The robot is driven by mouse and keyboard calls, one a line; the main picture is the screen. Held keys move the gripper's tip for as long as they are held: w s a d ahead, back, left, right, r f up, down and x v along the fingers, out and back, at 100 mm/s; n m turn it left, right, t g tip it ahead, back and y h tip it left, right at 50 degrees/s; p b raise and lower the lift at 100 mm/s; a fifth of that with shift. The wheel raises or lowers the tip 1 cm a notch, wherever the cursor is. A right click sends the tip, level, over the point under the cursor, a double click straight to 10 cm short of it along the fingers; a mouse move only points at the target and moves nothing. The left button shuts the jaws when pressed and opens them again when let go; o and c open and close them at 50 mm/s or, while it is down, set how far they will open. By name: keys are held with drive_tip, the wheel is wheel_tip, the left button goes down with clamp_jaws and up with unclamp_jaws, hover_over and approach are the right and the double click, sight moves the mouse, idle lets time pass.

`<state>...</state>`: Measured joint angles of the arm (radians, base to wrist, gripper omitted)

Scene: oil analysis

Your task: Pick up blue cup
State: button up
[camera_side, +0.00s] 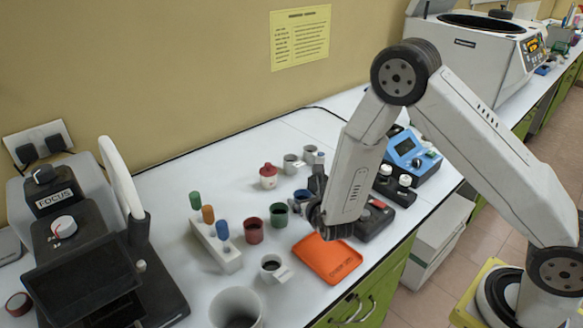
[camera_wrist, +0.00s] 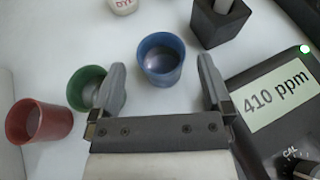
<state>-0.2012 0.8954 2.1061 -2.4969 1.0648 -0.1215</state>
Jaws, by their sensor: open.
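The blue cup (camera_wrist: 161,60) stands upright on the white bench in the wrist view, just ahead of and between the fingers of my gripper (camera_wrist: 162,72). The fingers are open, with clear space between each and the cup. In the side view my gripper (camera_side: 317,212) points down from the arm, low over the bench, behind the orange tray. The blue cup (camera_side: 301,195) shows there only in part, right beside the gripper, which partly hides it.
A green cup (camera_wrist: 87,87) sits close to the left finger, with a red cup (camera_wrist: 38,121) further left. A black meter (camera_wrist: 275,105) reading 410 ppm stands to the right. A dark block (camera_wrist: 219,22) is behind. The orange tray (camera_side: 328,259) lies near the front edge.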

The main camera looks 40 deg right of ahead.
sight(300, 193)
drive_tip(key=shift+x, duration=2.4)
drive_tip(key=shift+s, duration=0.1)
drive_tip(key=c, duration=1.2)
drive_tip(key=shift+c, duration=0.2)
drive_tip(key=shift+r, duration=0.1)
drive_tip(key=shift+r, duration=0.75)
drive_tip(key=s+r, duration=1.1)
drive_tip(key=s, duration=0.3)
